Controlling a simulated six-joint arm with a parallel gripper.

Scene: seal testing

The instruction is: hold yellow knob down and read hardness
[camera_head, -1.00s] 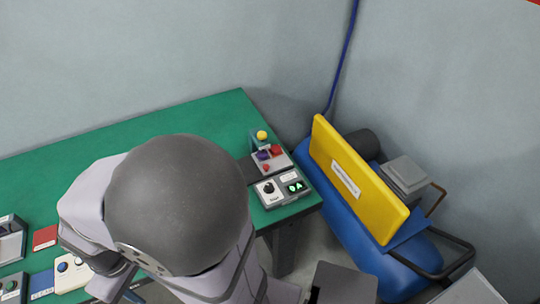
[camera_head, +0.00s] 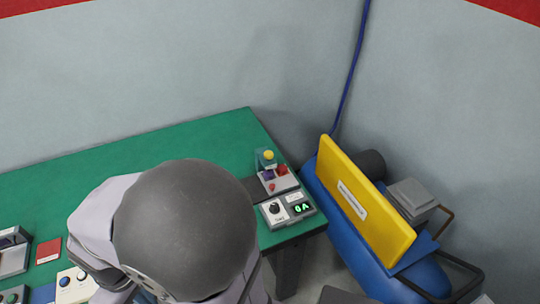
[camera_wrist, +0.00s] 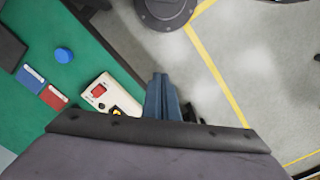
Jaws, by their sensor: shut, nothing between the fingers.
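The yellow knob (camera_head: 268,155) sits on top of a small tester (camera_head: 279,182) at the right end of the green table in the head view. Beside it a unit with a dark dial carries a lit green display (camera_head: 302,209); its characters are small and look like "0A". My gripper (camera_wrist: 163,82) shows in the wrist view as two bluish fingers pressed together, shut and empty. It hangs by the table's edge, beside a cream box with a red switch (camera_wrist: 99,90), well away from the knob. In the head view my arm hides the gripper.
A blue machine with a yellow panel (camera_head: 366,205) stands right of the green table (camera_head: 150,145). Red card (camera_head: 49,251), white box with knobs (camera_head: 76,287) and grey devices lie at the table's left. The table's back middle is clear. Blue round cap (camera_wrist: 64,55) lies on the table.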

